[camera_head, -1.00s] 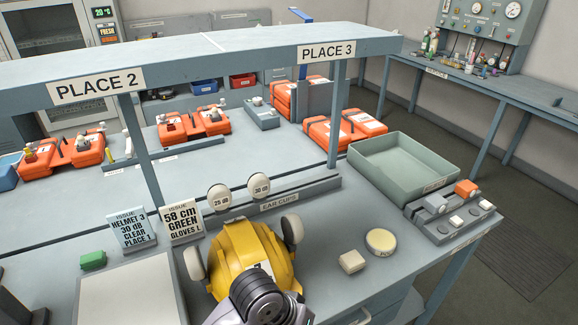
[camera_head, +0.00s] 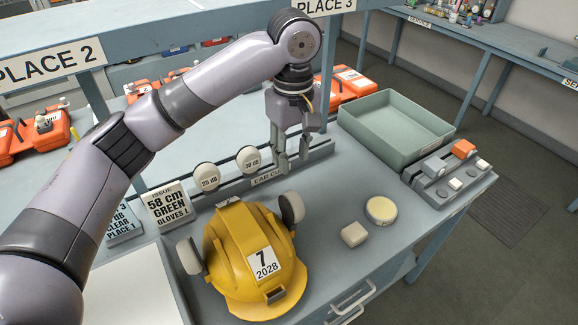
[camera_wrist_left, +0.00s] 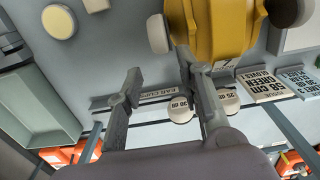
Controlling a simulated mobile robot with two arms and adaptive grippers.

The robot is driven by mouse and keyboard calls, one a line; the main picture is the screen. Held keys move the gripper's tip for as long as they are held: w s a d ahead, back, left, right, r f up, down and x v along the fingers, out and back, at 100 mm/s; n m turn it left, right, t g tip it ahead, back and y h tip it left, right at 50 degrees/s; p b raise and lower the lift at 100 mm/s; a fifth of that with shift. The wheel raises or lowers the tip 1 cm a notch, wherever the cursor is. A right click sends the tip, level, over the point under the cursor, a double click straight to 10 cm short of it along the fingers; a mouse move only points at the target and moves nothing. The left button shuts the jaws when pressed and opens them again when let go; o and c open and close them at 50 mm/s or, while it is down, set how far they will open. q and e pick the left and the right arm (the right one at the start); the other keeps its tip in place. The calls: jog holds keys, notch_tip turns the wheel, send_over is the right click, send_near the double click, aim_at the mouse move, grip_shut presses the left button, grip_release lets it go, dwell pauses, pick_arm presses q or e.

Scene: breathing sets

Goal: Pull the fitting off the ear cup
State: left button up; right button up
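The yellow helmet (camera_head: 228,238) lies on the bench with a white label reading 7 2028. A pale ear cup (camera_head: 293,207) sits at its right side and another (camera_head: 189,256) at its left. The right-side cup also shows in the left wrist view (camera_wrist_left: 157,34). I cannot make out a separate fitting on either cup. My left gripper (camera_head: 292,156) is open and empty, pointing down above the ear-cup rail, behind and apart from the right-side cup. Its fingers show spread in the left wrist view (camera_wrist_left: 158,82). My right gripper is out of view.
Discs marked 25 dB (camera_head: 206,177) and 30 dB (camera_head: 248,159) stand at the rail, close left of the gripper. A green tray (camera_head: 352,128) stands at right. A cream block (camera_head: 354,235) and round tin (camera_head: 381,210) lie right of the helmet, with free bench between.

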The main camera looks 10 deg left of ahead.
aim_at(293, 195)
pick_arm(q)
notch_tip(293, 195, down, 16)
jog(key=shift+r+p, duration=0.1)
jog(key=shift+p, duration=1.1)
jog(key=shift+d+f, duration=0.1)
jog(key=shift+f, duration=0.55)
jog(key=shift+c, duration=0.4)
jog(key=c, duration=0.7)
jog(key=o, duration=0.6)
jog(key=c, duration=0.5)
jog(key=shift+r, duration=0.1)
jog(key=shift+c, duration=0.2)
jog(key=shift+r+p, duration=1.35)
jog(key=shift+p, duration=0.5)
jog(key=shift+r+p, duration=1.1)
jog(key=shift+p, duration=0.3)
